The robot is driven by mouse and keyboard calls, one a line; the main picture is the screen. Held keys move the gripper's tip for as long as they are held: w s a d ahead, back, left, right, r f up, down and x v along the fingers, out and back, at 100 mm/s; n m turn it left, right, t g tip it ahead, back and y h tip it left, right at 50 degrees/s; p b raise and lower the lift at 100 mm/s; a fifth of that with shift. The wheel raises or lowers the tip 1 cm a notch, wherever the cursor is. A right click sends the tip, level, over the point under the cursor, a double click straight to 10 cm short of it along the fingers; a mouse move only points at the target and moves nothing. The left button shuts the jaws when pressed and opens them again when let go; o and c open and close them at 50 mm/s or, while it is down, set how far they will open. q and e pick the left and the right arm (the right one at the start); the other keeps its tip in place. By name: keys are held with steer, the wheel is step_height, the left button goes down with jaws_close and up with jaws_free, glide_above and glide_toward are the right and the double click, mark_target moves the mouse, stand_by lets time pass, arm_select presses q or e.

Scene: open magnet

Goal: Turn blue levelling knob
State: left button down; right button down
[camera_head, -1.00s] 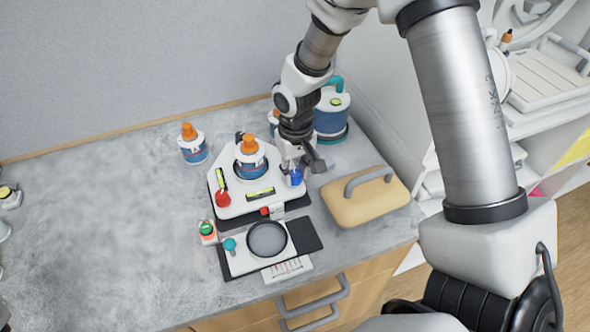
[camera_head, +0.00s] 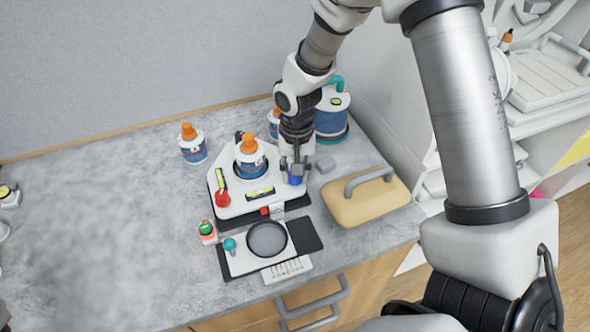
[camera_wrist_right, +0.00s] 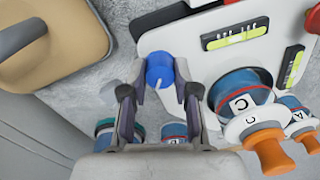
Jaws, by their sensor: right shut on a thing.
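The blue levelling knob (camera_head: 295,180) sits at the right corner of a white levelling plate (camera_head: 237,208). In the right wrist view the knob's round blue top (camera_wrist_right: 160,68) shows between the fingertips. My right gripper (camera_head: 296,172) points down over the knob and is shut on it; in the right wrist view its two fingers (camera_wrist_right: 158,100) flank the knob. A red knob (camera_head: 222,198) stands at the plate's left corner. Two spirit levels with yellow-green vials, one at the front (camera_head: 260,194), lie on the plate. My left gripper is not in view.
An orange-capped bottle (camera_head: 249,155) stands on the plate, close to my right gripper. A tan case with a grey handle (camera_head: 364,198) lies to the right. A blue canister (camera_head: 331,120) stands behind. The left part of the grey counter (camera_head: 90,230) is mostly clear.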

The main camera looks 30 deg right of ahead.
steer(key=shift+s+f, duration=0.1)
stand_by(0.3)
steer(key=c, duration=0.9)
jaws_free()
steer(key=shift+o, duration=0.2)
step_height(320, 180, up, 12)
steer(key=shift+d, duration=0.15)
